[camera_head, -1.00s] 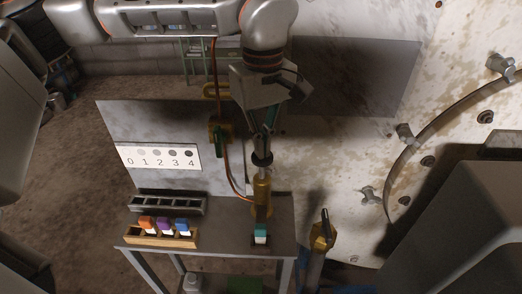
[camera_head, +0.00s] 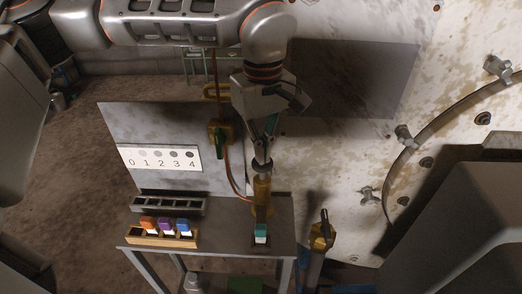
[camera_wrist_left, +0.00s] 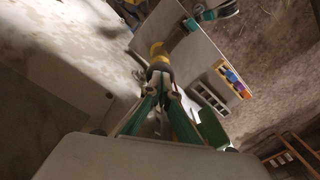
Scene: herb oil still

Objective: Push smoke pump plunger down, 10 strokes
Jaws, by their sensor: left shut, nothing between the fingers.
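The smoke pump (camera_head: 262,190) is an upright brass cylinder at the back right of the small metal table. Its plunger top lies under my left gripper (camera_head: 263,160), which points straight down over the pump. My left gripper is shut and holds nothing; its fingertips are at the plunger's top and seem to touch it, partly hiding it. In the left wrist view, the closed fingers (camera_wrist_left: 162,82) reach toward the yellow brass pump (camera_wrist_left: 158,50) with its dark ring. My right gripper is not in view.
The table (camera_head: 220,228) also carries a wooden rack (camera_head: 150,238) with orange, purple and blue tags, an empty grey rack (camera_head: 165,206) and a teal-topped piece (camera_head: 260,233). A 0–4 shade card (camera_head: 160,158) is on the panel behind. A brass valve (camera_head: 321,236) stands at the right.

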